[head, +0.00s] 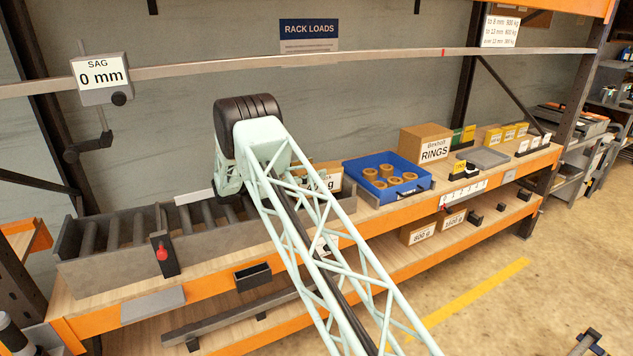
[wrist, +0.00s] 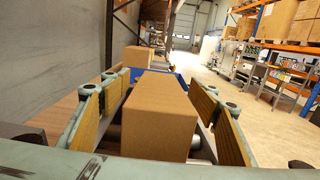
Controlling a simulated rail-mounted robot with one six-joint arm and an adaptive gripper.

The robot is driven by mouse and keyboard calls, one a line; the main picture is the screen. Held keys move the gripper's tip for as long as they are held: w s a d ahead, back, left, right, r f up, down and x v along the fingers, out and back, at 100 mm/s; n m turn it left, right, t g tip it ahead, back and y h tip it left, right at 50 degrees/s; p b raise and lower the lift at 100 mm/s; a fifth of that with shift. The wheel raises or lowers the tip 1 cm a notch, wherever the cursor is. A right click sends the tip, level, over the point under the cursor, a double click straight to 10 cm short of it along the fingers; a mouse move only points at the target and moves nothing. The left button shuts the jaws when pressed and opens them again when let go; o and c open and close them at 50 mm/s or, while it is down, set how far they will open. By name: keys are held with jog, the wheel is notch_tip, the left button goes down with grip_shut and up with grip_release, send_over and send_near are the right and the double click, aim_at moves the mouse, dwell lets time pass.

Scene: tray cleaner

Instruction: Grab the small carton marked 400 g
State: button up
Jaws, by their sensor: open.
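A brown carton (wrist: 158,128) fills the middle of the wrist view. It stands between the two padded jaws of my gripper (wrist: 158,104), which is open, with a gap on each side of the carton. No marking shows on the faces visible there. The jaws are hidden behind my arm in the head view.
A blue tray (head: 375,190) with several rings and a carton marked RINGS (head: 426,137) stand right of the small carton. A roller conveyor (head: 115,262) lies left. Cartons marked 800 g (head: 418,236) and apparently 1600 g (head: 452,220) sit on the lower shelf.

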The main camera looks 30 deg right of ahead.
jog(key=c, duration=1.5)
jog(key=shift+o, duration=0.2)
jog(key=shift+r, duration=0.15)
jog(key=shift+r+p, duration=0.55)
jog(key=shift+r, duration=1)
jog(key=shift+s+a+r, duration=0.15)
jog(key=shift+a+r, duration=0.05)
jog(key=shift+a, duration=0.05)
jog(key=s+a+r+p, duration=0.1)
jog(key=s+a+p, duration=0.1)
jog(key=s+a, duration=0.8)
jog(key=shift+a+r+p, duration=0.15)
jog(key=shift+a+p, duration=0.15)
jog(key=shift+a, duration=0.7)
jog(key=shift+w, duration=0.1)
